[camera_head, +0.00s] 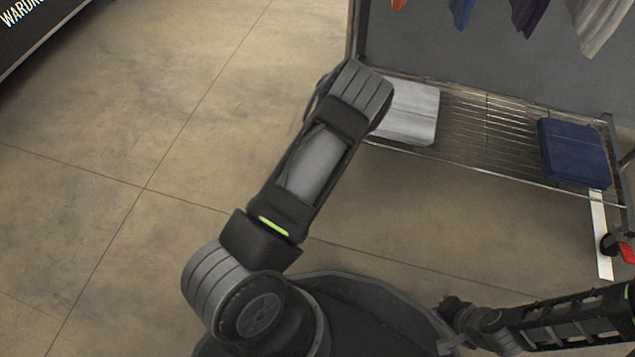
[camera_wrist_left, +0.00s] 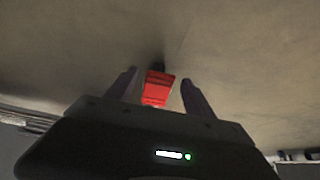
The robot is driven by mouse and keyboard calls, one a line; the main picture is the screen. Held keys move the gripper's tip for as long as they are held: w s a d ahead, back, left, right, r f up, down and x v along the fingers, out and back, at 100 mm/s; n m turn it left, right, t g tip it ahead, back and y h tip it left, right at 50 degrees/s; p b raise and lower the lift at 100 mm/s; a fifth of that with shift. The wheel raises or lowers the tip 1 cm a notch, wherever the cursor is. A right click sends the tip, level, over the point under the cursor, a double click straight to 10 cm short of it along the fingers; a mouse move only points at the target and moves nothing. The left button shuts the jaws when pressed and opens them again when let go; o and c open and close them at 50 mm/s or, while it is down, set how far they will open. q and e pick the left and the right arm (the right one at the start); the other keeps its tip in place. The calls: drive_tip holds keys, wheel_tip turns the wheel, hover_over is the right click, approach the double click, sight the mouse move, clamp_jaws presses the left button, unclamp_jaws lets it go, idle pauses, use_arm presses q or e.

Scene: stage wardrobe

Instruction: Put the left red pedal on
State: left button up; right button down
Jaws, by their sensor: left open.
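A red pedal (camera_wrist_left: 157,89) shows in the left wrist view, just ahead of my left gripper and between its fingertips in the picture. I cannot tell whether the fingers touch it. My left gripper (camera_wrist_left: 159,80) is open, with its two dark fingers apart. In the head view my left arm reaches up to the left end of the rack's lower shelf and hides that end's foot, the pedal there and the gripper. Another red pedal (camera_head: 627,253) sits at the caster under the rack's right end. My right arm shows at the lower right, with its jaw state unclear.
The clothes rack has a wire lower shelf (camera_head: 487,131) holding a folded grey cloth (camera_head: 412,113) and a folded navy cloth (camera_head: 574,153). Garments hang above. A white strip (camera_head: 600,235) lies on the floor by the right caster. The floor at left is clear.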

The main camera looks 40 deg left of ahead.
use_arm(q)
drive_tip(key=p+v, duration=0.3)
drive_tip(key=v, duration=0.4)
drive_tip(key=shift+s+r+p, duration=0.2)
drive_tip(key=shift+r+p, duration=0.05)
drive_tip(key=shift+p, duration=0.15)
